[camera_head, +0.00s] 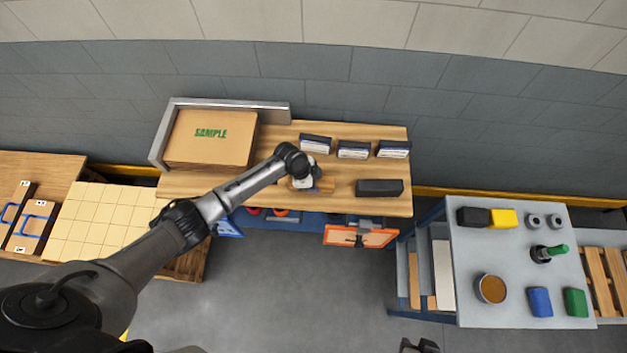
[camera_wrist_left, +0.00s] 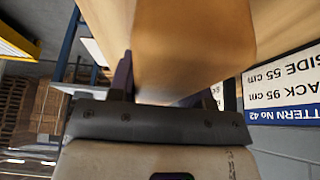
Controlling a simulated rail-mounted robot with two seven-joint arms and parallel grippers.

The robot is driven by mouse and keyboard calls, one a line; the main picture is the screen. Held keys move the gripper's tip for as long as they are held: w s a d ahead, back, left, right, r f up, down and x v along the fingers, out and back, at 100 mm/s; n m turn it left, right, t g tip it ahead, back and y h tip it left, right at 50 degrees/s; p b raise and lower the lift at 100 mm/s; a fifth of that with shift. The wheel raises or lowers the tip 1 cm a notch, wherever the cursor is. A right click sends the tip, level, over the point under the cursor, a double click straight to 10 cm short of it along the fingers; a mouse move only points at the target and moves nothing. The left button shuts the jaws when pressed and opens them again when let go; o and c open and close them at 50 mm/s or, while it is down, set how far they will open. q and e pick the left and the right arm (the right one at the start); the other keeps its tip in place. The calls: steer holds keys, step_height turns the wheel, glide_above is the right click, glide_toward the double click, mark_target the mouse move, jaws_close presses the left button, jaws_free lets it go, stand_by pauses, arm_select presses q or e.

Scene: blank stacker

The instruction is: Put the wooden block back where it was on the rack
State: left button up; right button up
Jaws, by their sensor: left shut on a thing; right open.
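My left gripper (camera_head: 305,183) is over the wooden workbench, mostly hidden by its own wrist in the head view. In the left wrist view, its dark fingers (camera_wrist_left: 165,90) are shut on the wooden block (camera_wrist_left: 195,45), a large plain light-brown piece that fills the top middle. In the head view only a small brown part of the block (camera_head: 325,185) seems to show beside the gripper. I cannot tell whether the block touches the bench. My right gripper (camera_head: 419,346) is open at the bottom edge of the head view. I cannot tell for certain which structure is the rack.
The workbench (camera_head: 230,185) holds a cardboard SAMPLE box (camera_head: 205,137), several dark blocks with white labels (camera_head: 353,150) and a long dark block (camera_head: 380,188). A grey table (camera_head: 465,265) with small items stands right. A printed sign (camera_wrist_left: 285,85) shows in the wrist view.

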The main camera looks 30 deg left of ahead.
arm_select(q)
steer(key=shift+f, duration=0.15)
steer(key=o, duration=1.1)
steer(key=v, duration=1.2)
steer(key=s+d+f+n, duration=0.25)
steer(key=s+d, duration=0.45)
steer(key=s, duration=0.6)
steer(key=s+a+r+n+y, duration=0.1)
steer(key=s+r+n, duration=0.1)
steer(key=s, duration=0.3)
steer(key=s+a+r+n+t+y, duration=0.1)
steer(key=s+a+n, duration=0.1)
steer(key=s, duration=0.3)
steer(key=s+a+r+n+y, duration=0.1)
steer(key=s+r+n+y, duration=0.1)
steer(key=s+n, duration=0.2)
steer(key=shift+s+a+r+n+t, duration=0.2)
steer(key=shift+s, duration=0.2)
steer(key=shift+s+a+r+n+t, duration=0.15)
steer(key=shift+s+t, duration=0.05)
steer(key=shift+s, duration=0.25)
